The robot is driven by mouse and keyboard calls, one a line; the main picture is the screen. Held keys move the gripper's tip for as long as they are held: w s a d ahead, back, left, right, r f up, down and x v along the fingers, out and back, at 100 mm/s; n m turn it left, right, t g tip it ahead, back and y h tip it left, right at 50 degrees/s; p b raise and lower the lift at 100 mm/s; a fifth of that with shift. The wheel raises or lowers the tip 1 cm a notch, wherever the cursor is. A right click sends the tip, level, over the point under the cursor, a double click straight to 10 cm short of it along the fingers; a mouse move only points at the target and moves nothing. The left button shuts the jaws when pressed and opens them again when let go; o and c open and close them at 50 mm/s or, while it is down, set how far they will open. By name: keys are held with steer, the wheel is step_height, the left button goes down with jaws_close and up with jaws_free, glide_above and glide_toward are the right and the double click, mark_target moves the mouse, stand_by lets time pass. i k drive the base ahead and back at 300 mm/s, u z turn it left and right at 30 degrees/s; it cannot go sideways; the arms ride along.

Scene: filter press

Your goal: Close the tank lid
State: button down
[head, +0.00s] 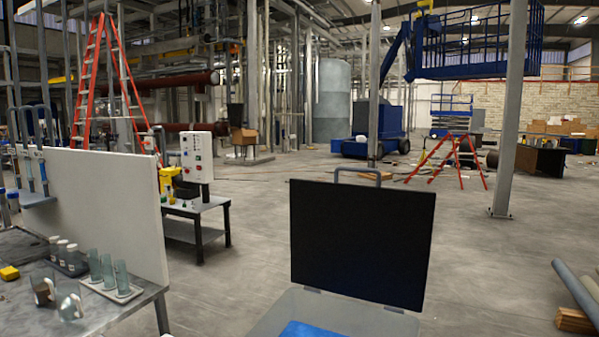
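The tank (370,312) is a grey open box at the bottom centre of the head view, cut off by the lower edge. Something blue (303,329) shows inside it. The tank lid (363,240) is a black square panel standing upright at the tank's far edge, so the tank is open. A grey bar handle (357,174) sits on the lid's top edge. Small hinge pieces show along the lid's lower edge. My gripper is not in view.
A metal table (150,293) with a white upright panel (105,208), sample tubes (120,274) and a yellow item (9,273) stands at left. A dark low bench (205,231) is behind it. Pipes (575,290) lie at right. Open floor surrounds the tank's right and far sides.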

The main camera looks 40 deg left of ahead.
mark_target(372, 243)
steer(key=u, duration=0.05)
steer(key=i, duration=1.2)
steer(key=u, duration=1.05)
steer(key=i, duration=0.2)
steer(key=u, duration=1.85)
